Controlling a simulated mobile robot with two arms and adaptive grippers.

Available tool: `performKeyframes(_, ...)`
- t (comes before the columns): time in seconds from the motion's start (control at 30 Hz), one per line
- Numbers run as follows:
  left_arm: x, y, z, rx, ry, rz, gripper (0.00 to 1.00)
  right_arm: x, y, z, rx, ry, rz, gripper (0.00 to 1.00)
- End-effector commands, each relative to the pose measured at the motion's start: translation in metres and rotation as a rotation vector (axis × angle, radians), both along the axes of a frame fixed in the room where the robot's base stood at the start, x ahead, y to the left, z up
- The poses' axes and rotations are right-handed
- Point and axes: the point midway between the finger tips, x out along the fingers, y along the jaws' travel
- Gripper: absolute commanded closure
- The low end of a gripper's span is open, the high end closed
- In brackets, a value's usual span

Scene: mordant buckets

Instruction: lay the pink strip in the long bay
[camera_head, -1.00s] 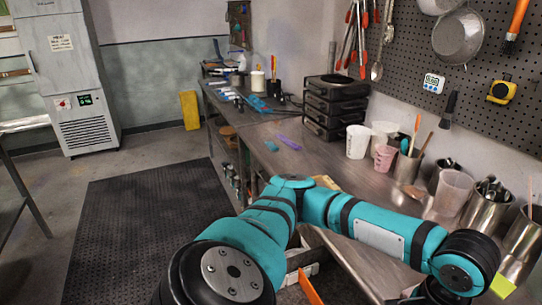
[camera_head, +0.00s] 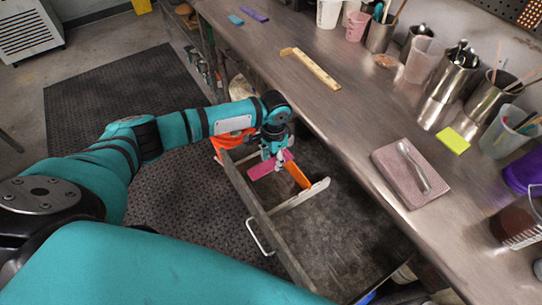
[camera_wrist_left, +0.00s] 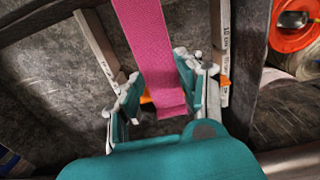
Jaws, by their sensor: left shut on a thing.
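The pink strip (camera_head: 268,168) is held above the open drawer (camera_head: 255,190) in the head view. My left gripper (camera_head: 279,158) is shut on it. In the wrist view the pink strip (camera_wrist_left: 148,40) runs from the top edge down between the fingers of my left gripper (camera_wrist_left: 163,92). Behind it, two pale wooden dividers, one on the left (camera_wrist_left: 97,45) and one on the right (camera_wrist_left: 226,45), stand either side of a grey drawer floor. I cannot tell which bay is the long one. My right gripper is not in view.
An orange piece (camera_head: 297,175) stands in the drawer by a pale divider (camera_head: 302,195). The steel counter (camera_head: 330,110) flanks the drawer, with a wooden strip (camera_head: 310,66), a folded cloth (camera_head: 402,175) with a spoon, and several cups. The near drawer floor looks bare.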

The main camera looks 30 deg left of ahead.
Motion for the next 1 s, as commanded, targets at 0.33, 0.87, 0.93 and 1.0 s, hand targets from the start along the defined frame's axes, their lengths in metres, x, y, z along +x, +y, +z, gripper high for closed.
performKeyframes(0.33, 0.001, 0.005, -0.021, -0.001, -0.001, -0.027, 0.79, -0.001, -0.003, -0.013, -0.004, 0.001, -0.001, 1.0)
performKeyframes(0.87, 0.001, 0.005, -0.066, -0.001, 0.0, -0.026, 0.79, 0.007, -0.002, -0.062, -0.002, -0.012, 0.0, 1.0)
performKeyframes(0.93, 0.001, 0.004, -0.072, -0.002, 0.001, -0.025, 0.79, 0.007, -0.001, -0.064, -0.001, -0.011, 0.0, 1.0)
performKeyframes(1.0, 0.001, 0.005, -0.079, -0.002, 0.001, -0.025, 0.79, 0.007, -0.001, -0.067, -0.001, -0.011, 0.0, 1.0)
